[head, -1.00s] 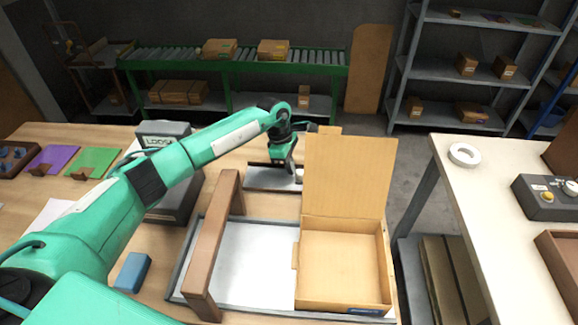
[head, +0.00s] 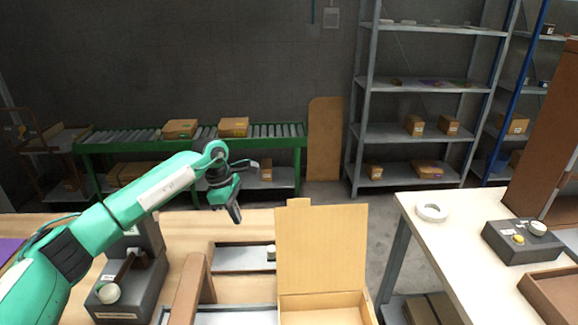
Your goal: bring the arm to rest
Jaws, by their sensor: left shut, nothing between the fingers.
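My left arm reaches in from the left in the head view. My left gripper (head: 236,213) is shut and empty, raised above the far part of the wooden table (head: 255,224). It hangs above and to the left of the open cardboard box (head: 322,250), apart from it. A grey tray (head: 240,258) lies on the table below the gripper, with a small pale round-topped thing at its right end. My right gripper is not in view.
The box's raised lid stands right of the arm. A brown wooden bar (head: 192,290) and a dark grey machine (head: 128,280) stand nearer. At right, a pale table (head: 455,235) carries a white ring (head: 432,212) and a control box (head: 522,241). A roller conveyor (head: 195,138) runs behind.

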